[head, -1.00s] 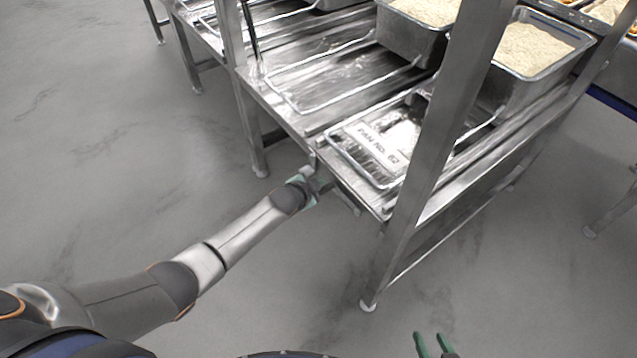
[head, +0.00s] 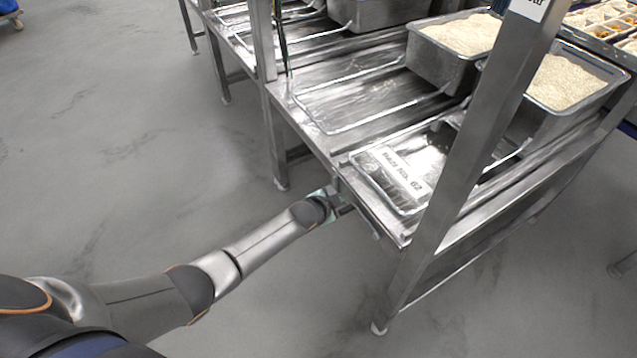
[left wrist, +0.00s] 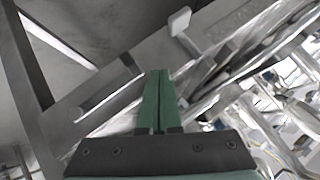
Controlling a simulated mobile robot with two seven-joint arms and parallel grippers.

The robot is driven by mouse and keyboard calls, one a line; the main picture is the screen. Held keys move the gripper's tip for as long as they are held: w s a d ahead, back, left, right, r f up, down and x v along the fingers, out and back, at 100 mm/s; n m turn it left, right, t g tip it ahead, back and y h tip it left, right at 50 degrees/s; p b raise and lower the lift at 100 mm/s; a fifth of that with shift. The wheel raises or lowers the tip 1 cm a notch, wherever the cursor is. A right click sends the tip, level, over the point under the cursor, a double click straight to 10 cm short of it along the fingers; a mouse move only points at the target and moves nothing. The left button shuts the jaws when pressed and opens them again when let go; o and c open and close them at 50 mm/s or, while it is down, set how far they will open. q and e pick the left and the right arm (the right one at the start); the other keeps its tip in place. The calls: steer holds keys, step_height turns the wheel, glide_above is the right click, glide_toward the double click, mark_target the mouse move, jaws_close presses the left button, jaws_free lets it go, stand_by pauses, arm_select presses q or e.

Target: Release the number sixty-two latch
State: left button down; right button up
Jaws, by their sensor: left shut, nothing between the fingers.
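The label "PAN NO. 62" (head: 399,171) lies inside a wire-framed slot on the steel rack. My left gripper (head: 343,204) is at the front edge of the rack, just below and left of that slot. In the left wrist view my left gripper's green fingers (left wrist: 160,74) are together with nothing between them. A pale lever with a flat tab (left wrist: 180,22), which looks like the latch, stands out from the steel edge beyond the fingertips and apart from them. The latch is too small and partly hidden to make out in the head view. My right gripper is out of view.
Pans of rice (head: 459,48) and (head: 566,85) stand at the back of the rack. A steel upright (head: 478,150) rises right of the slot. A neighbouring slot (head: 350,95) on the left is empty. The floor (head: 130,170) in front is clear.

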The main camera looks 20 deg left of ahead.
arm_select(q)
steer(key=s+a+r+p, duration=0.4)
steer(key=a+r, duration=0.1)
steer(key=r, duration=0.4)
steer(key=shift+s+a, duration=0.25)
steer(key=shift+a, duration=0.15)
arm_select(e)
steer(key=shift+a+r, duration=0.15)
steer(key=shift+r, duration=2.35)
arm_select(q)
steer(key=s+d+f+n+h, duration=0.1)
steer(key=s+d+f+n, duration=0.15)
steer(key=s, duration=0.45)
steer(key=s+d+f+n, duration=0.1)
steer(key=s+d+f, duration=0.25)
steer(key=s, duration=0.25)
steer(key=s+n+g, duration=0.1)
steer(key=s+n, duration=0.4)
steer(key=s, duration=0.9)
steer(key=shift+s+a+r, duration=0.15)
steer(key=shift+s+r, duration=0.2)
steer(key=shift+r, duration=0.1)
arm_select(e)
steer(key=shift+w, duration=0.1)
